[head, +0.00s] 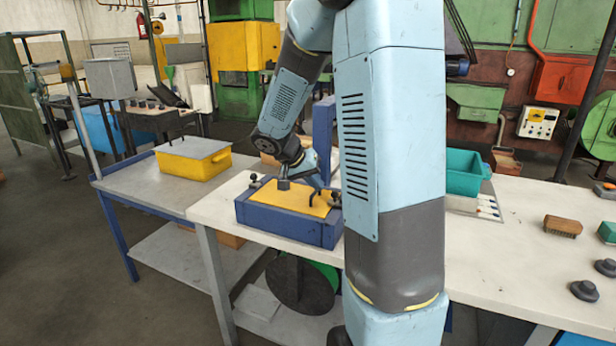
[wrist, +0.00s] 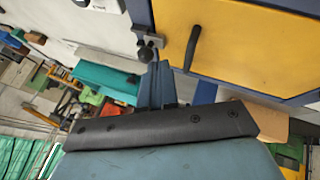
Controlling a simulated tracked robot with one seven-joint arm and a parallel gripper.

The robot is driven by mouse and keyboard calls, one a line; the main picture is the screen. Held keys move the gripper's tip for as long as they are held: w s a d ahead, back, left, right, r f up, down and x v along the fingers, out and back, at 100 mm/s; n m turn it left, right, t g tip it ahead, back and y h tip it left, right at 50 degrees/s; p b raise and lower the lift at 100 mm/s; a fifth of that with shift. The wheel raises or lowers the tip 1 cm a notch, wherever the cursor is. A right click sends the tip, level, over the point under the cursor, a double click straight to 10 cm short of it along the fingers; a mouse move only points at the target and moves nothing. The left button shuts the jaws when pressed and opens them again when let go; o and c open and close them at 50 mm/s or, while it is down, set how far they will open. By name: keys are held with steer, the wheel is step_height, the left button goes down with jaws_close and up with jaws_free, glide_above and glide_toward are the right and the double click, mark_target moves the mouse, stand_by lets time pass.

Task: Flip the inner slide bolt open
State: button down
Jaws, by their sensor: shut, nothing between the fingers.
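A low blue box (head: 290,222) with a yellow panel (head: 285,197) on top stands on the pale workbench. A dark knobbed bolt fitting (head: 253,181) is at its left end and another (head: 335,198) at its right end. In the wrist view, one knobbed bolt (wrist: 147,47) sits on the blue frame beside the yellow panel (wrist: 240,45), near a black handle (wrist: 193,46). My gripper (wrist: 159,70) is shut and empty, its tips just below that knob in the picture. I cannot tell whether they touch it. My arm hides part of the bench.
A yellow bin (head: 193,160) stands on the grey bench at left. A teal bin (head: 463,172) is at right, with a brush (head: 562,227) and dark knobs (head: 584,290) farther right. A blue upright (head: 323,125) rises behind the box.

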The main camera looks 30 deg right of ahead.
mark_target(335, 195)
steer(key=shift+x, duration=1.95)
steer(key=shift+s+d, duration=0.9)
steer(key=shift+s, duration=0.25)
steer(key=v, duration=1)
steer(key=shift+w+a, duration=0.1)
